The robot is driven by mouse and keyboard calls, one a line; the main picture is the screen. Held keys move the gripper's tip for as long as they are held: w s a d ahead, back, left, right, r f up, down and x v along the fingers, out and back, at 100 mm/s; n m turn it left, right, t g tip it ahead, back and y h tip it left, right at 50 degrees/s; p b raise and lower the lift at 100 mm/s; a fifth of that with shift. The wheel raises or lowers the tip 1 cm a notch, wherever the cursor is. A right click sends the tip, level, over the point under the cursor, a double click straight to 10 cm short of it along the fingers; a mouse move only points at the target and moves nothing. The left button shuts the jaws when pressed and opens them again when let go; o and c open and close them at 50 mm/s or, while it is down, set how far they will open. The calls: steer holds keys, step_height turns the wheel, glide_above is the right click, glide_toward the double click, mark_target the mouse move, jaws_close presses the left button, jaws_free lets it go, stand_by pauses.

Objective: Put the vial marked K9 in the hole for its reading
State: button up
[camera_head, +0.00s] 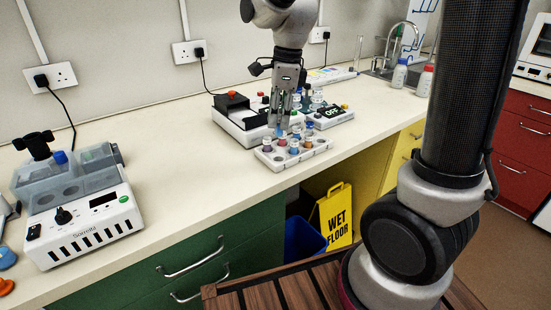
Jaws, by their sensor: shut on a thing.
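My gripper (282,122) points down over the white rack (272,163) at the front middle of the bench. It is shut on a small vial (280,132) with a bluish look, whose lower end is at or just above the rack; I cannot tell whether it is still in a hole. The rack holds several other vials with coloured caps. No K9 mark is readable at this size. Behind the rack stands a white instrument with a small dark display (332,111), with several capped vials around it, partly hidden by my gripper.
A white device with a red button (231,94) stands just left of my gripper. A water bath (85,215) stands at the left. Two bottles (399,76) stand by the sink. The bench between bath and rack is clear. A wet-floor sign (338,215) stands below.

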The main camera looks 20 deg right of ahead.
mark_target(280, 136)
step_height(280, 136, down, 9)
steer(key=shift+r, duration=0.2)
steer(key=shift+f, duration=0.1)
steer(key=shift+f, duration=0.25)
steer(key=o, duration=0.6)
steer(key=shift+c, duration=0.2)
step_height(280, 136, up, 12)
steer(key=d, duration=0.1)
steer(key=s+d+r+n+t, duration=0.2)
steer(key=s+d+n, duration=0.5)
steer(key=s+n, duration=0.2)
steer(key=s+d+r+n+t+h, duration=0.1)
steer(key=s+d+r+n+t, duration=0.1)
steer(key=s+d+n, duration=0.5)
steer(key=s+n, duration=0.3)
steer(key=n, duration=0.2)
